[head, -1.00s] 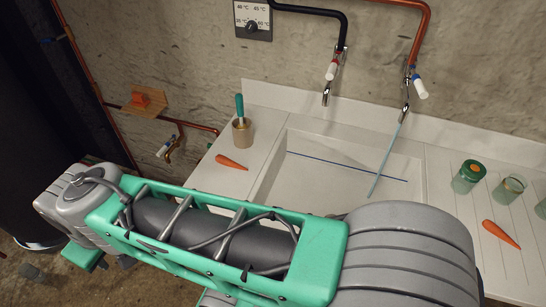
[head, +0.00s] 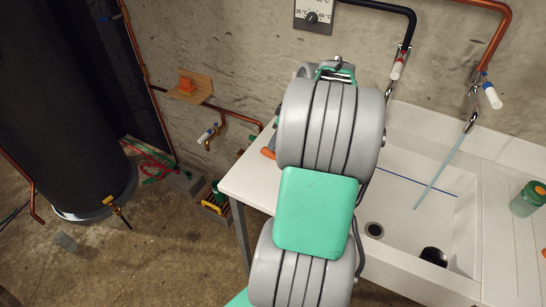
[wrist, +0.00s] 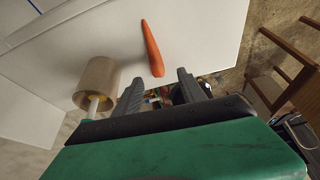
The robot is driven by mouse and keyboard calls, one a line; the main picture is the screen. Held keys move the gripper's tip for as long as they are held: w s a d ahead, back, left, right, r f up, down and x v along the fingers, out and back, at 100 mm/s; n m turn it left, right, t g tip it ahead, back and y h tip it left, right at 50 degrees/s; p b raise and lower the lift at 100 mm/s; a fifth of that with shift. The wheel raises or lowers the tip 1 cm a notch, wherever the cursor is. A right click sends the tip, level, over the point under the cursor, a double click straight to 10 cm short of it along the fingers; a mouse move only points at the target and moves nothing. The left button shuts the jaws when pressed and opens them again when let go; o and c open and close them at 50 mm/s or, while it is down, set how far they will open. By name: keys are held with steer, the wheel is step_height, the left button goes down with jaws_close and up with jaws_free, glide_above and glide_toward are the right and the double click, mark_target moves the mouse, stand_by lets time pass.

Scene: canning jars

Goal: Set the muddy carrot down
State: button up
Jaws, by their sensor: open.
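An orange carrot (wrist: 152,48) lies on the white counter (wrist: 205,35) in the wrist view. It lies just beyond my fingertips, its thick end nearest the gap between them; mud is hard to make out. My gripper (wrist: 159,76) is open, with nothing between its fingers. In the head view an orange bit of this carrot (head: 268,153) shows at the left edge of my arm, which hides the rest and my gripper. The tip of another carrot (head: 544,252) shows at the right edge.
A brown pot (wrist: 97,80) with a handle in it stands left of my fingers in the wrist view. The sink (head: 405,190) holds a dark cup (head: 433,256). The counter's left edge drops to the floor.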

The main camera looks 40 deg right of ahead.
mark_target(272, 153)
steer(key=x, duration=0.2)
steer(key=p+x, duration=0.1)
steer(key=x, duration=0.5)
steer(key=shift+s+d+f+p, duration=0.1)
steer(key=shift+s+d+p, duration=0.15)
steer(key=shift+d+p, duration=0.2)
steer(key=shift+c, duration=0.5)
steer(key=c, duration=0.9)
jaws_close()
